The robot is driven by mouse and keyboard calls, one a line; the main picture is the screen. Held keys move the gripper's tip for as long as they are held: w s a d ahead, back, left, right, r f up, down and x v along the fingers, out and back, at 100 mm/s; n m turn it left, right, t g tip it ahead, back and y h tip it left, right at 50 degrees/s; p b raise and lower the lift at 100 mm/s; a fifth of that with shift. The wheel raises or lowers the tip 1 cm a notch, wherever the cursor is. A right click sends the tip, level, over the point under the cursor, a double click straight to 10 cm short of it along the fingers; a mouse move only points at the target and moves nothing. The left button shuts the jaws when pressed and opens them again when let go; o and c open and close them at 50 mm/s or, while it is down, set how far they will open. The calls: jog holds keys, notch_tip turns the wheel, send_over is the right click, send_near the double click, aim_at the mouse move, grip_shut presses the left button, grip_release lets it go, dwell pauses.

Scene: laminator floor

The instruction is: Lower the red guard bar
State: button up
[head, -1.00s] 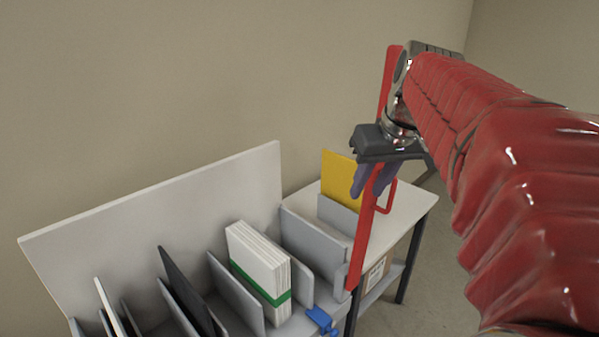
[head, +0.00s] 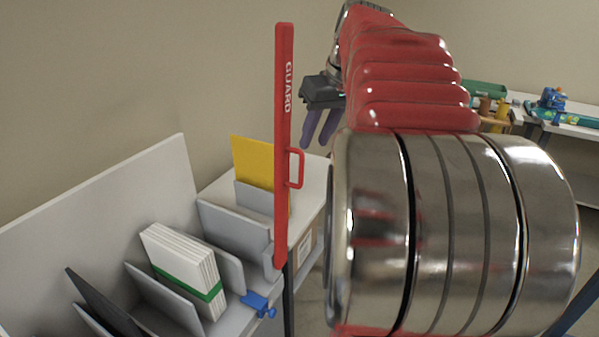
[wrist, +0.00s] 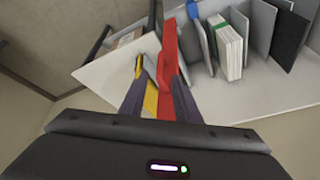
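The red guard bar (head: 283,120), lettered GUARD, stands upright at the near edge of the sorting rack. A red loop handle (head: 296,168) sticks out from its right side. My gripper (head: 314,146) points down just right of the bar and a little above the handle, with its purple fingers apart and nothing gripped. In the wrist view the red bar (wrist: 169,55) runs up the picture between the lines of the two open fingers. I cannot tell the depth gap between fingers and handle.
The grey rack (head: 220,227) holds a white stack (head: 178,262) with a green band. A yellow panel (head: 252,160) stands behind the bar. A blue clamp (head: 259,303) sits at the bar's foot. A bench with tools (head: 560,115) stands at the far right.

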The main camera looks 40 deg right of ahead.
aim_at(302, 169)
jog(key=x, duration=1.2)
jog(key=shift+w+f, duration=0.15)
jog(key=shift+f, duration=0.25)
grip_shut()
jog(key=shift+a+r, duration=0.1)
jog(key=shift+a, duration=0.15)
jog(key=shift+d, duration=0.1)
